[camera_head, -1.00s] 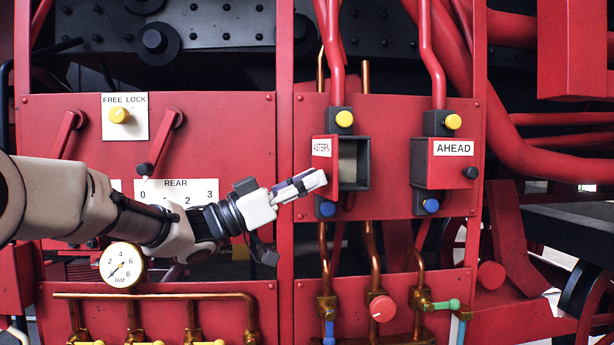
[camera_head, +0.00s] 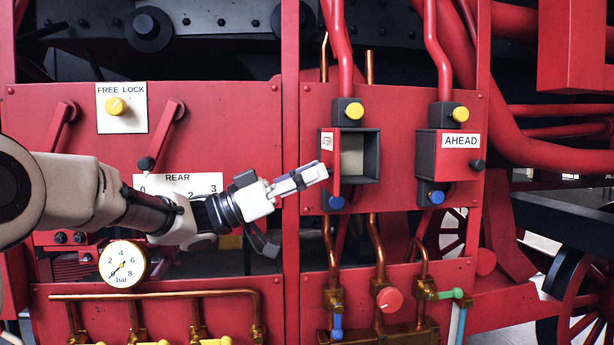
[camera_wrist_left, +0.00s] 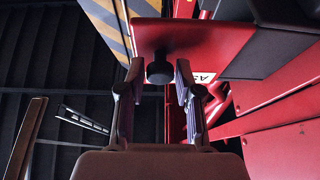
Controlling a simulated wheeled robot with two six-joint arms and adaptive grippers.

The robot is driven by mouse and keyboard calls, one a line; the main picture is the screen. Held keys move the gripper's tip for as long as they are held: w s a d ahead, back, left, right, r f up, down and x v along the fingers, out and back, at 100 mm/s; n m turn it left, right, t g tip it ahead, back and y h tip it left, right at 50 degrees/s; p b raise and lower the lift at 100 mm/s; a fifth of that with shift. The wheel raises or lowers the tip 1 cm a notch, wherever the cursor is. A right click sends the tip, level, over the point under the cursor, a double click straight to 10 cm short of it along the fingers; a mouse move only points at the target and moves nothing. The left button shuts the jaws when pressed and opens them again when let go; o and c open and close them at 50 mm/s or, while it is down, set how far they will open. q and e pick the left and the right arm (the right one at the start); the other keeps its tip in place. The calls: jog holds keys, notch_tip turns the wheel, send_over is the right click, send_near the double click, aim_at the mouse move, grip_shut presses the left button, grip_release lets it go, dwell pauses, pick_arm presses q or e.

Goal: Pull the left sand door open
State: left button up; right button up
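The left sand door (camera_head: 329,157), red with an "ASTERN" label, stands swung out to the left of its dark box (camera_head: 372,157) in the head view. The pale inside of the box shows. My left gripper (camera_head: 322,172) is at the outer face of this door. In the left wrist view, its two fingers (camera_wrist_left: 159,82) are apart, one on each side of the door's black knob (camera_wrist_left: 158,68), with small gaps visible. The red door panel (camera_wrist_left: 190,38) lies just beyond the fingertips. My right gripper is in neither view.
The "AHEAD" box (camera_head: 446,158) is closed, to the right. Yellow knobs (camera_head: 354,111) sit above the boxes and blue knobs (camera_head: 337,203) below. A pressure gauge (camera_head: 122,264) and copper pipes (camera_head: 160,295) are below my left arm.

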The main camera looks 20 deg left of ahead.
pick_arm(q)
jog(key=shift+o, duration=0.4)
jog(key=shift+w+d, duration=0.1)
jog(key=shift+d, duration=0.15)
jog(key=shift+a+f, duration=0.1)
jog(key=v, duration=1.1)
jog(key=shift+a, duration=0.25)
jog(key=shift+s+a+f, duration=0.1)
jog(key=shift+s, duration=0.15)
